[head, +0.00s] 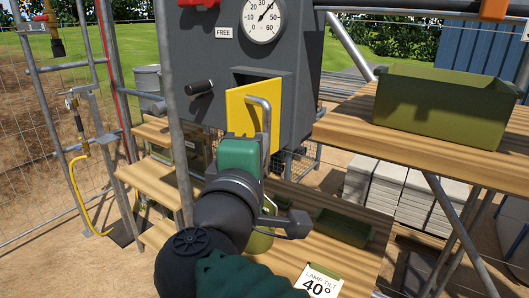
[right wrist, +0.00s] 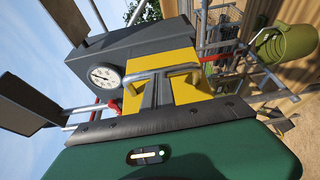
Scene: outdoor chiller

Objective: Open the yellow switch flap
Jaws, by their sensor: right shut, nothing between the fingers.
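The yellow flap (head: 240,108) is on the front of the dark grey switch box (head: 222,58), below the dial. Its silver bar handle (head: 264,112) stands out from it. A dark recess shows above and beside the flap's top edge, and the flap looks angled to the box face. In the right wrist view the flap (right wrist: 188,60) and handle (right wrist: 160,71) are straight ahead. My right gripper (right wrist: 157,92) is shut and empty, its fingertips at or just short of the handle; contact is unclear. In the head view its green body covers the flap's lower part. My left gripper is not in view.
A round dial (head: 262,20) and a black lever (head: 198,87) are on the box. A green bin (head: 440,105) stands on the wooden shelf at right. A grey post (head: 172,110) rises left of my arm. A lower bench (head: 345,255) carries a lamp tilt card (head: 319,282).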

